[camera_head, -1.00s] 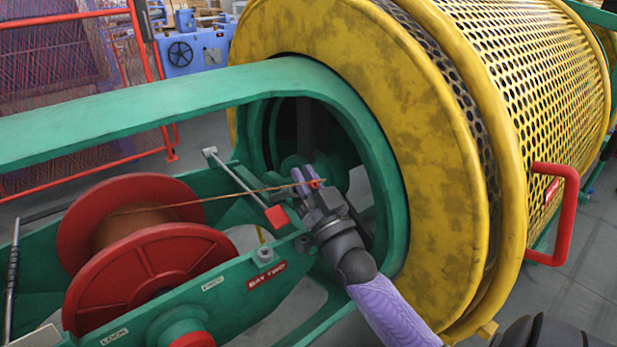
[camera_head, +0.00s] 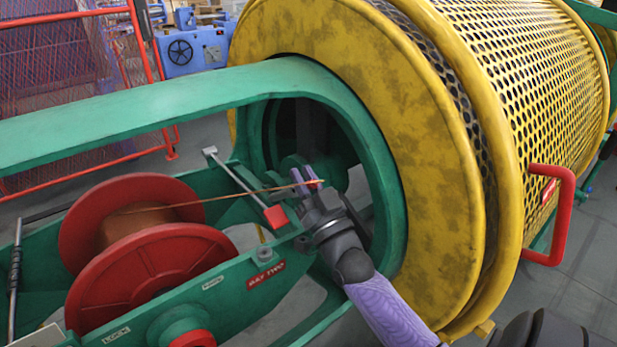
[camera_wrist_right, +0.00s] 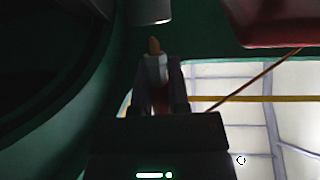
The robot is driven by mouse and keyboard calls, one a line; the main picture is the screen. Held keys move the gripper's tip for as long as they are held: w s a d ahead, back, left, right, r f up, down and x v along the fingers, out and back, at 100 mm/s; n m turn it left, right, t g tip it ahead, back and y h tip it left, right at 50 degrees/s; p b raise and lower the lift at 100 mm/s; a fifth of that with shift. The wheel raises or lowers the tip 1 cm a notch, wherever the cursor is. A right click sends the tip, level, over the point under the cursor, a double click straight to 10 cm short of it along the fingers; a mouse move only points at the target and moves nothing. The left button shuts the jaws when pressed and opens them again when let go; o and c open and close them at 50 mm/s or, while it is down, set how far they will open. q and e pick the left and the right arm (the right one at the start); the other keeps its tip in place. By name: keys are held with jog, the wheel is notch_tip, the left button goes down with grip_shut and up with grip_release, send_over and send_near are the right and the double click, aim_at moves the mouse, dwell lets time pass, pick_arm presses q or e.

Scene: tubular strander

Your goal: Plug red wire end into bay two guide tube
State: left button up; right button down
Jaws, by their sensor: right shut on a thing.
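My right gripper (camera_head: 307,190) is shut on the red wire end (camera_head: 317,183), inside the opening of the green frame. The wire (camera_head: 235,195) runs from it back to the red spool (camera_head: 150,275) at the left. In the right wrist view, my right gripper (camera_wrist_right: 159,88) holds a pale sleeve with an orange tip (camera_wrist_right: 153,45) pointing up. A grey cylinder end (camera_wrist_right: 150,10) lies above the tip, with a gap between them; it may be the guide tube. I cannot make out the guide tube in the head view. My left gripper is not in view.
The green frame (camera_head: 180,103) surrounds the spool, with a red BAY TWO label (camera_head: 265,275) on its near side. A red-ended lever (camera_head: 275,216) stands close to the gripper. The yellow perforated drum (camera_head: 525,80) with a red handle (camera_head: 562,215) fills the right.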

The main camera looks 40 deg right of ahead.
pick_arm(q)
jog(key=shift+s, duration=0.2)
pick_arm(e)
jog(key=shift+a+r, duration=0.1)
jog(key=shift+r, duration=0.15)
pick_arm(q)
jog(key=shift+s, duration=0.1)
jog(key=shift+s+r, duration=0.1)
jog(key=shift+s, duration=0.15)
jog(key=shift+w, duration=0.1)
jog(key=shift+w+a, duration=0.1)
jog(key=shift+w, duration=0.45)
pick_arm(e)
jog(key=shift+f, duration=0.1)
pick_arm(q)
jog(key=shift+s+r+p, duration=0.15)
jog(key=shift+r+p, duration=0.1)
jog(key=shift+p, duration=0.1)
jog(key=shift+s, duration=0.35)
